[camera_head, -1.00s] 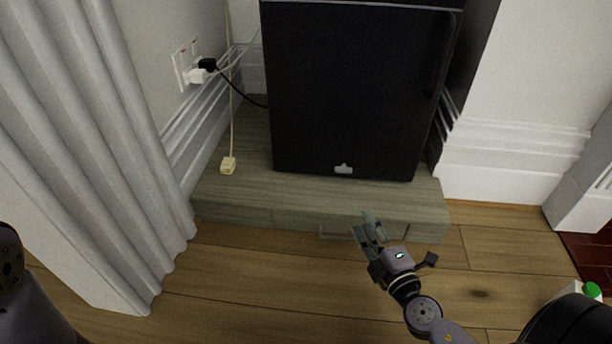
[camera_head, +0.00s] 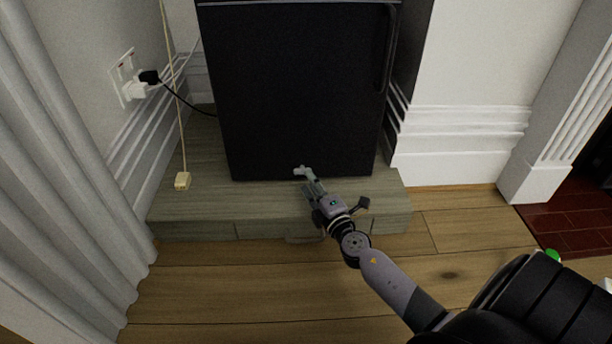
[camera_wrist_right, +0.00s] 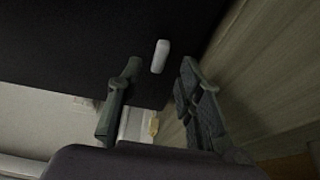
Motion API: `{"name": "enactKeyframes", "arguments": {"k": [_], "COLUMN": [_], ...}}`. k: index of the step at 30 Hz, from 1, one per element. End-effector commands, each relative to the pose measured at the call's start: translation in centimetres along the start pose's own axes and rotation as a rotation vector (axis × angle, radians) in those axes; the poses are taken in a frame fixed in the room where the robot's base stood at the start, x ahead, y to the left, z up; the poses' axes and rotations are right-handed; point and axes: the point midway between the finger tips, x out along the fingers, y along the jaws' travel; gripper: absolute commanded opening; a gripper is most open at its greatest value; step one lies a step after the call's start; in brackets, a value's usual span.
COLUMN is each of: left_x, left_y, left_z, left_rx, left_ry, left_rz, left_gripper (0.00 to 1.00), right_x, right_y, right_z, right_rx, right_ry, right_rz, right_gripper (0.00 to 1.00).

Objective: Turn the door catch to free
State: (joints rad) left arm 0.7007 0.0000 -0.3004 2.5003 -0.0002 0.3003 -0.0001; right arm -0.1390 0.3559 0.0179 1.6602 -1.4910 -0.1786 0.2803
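The door catch (camera_head: 301,171) is a small pale grey piece low on the front of the black cabinet door (camera_head: 300,95). In the right wrist view the catch (camera_wrist_right: 160,56) shows as a pale upright tab just ahead of the fingertips, roughly midway between them. My right gripper (camera_head: 309,183) is at the door's bottom edge. The wrist view shows its fingers (camera_wrist_right: 162,72) apart, one on each side of the catch; I cannot tell whether either touches it. The fingers partly hide the catch in the head view. My left gripper is not in view.
The black cabinet stands on a low wooden plinth (camera_head: 190,208) with a drawer front below my right gripper. A cord with a cream end piece (camera_head: 182,181) hangs at the left, near a plugged wall socket (camera_head: 127,78). A grey curtain (camera_head: 60,190) is at far left.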

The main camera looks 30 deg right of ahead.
Motion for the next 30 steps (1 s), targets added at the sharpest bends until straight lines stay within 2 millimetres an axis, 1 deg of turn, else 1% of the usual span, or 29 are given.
{"name": "enactKeyframes", "arguments": {"k": [1,6,11,18,30], "left_x": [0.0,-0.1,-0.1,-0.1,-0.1], "left_y": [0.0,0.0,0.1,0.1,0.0], "left_z": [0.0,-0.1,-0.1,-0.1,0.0], "left_rx": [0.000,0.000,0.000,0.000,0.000], "left_ry": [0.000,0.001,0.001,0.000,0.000], "left_rz": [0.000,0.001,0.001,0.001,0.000], "left_gripper": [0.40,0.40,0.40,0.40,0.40], "right_x": [0.9,2.8,3.5,3.5,3.5], "right_y": [0.1,0.0,0.0,0.0,0.0], "right_z": [0.0,0.0,0.0,0.0,0.0], "right_rx": [0.000,-0.001,-0.001,-0.001,-0.001], "right_ry": [0.000,0.000,0.000,0.000,0.000], "right_rz": [0.002,0.001,0.001,0.000,0.000], "right_gripper": [0.33,0.33,0.33,0.33,0.07]}}
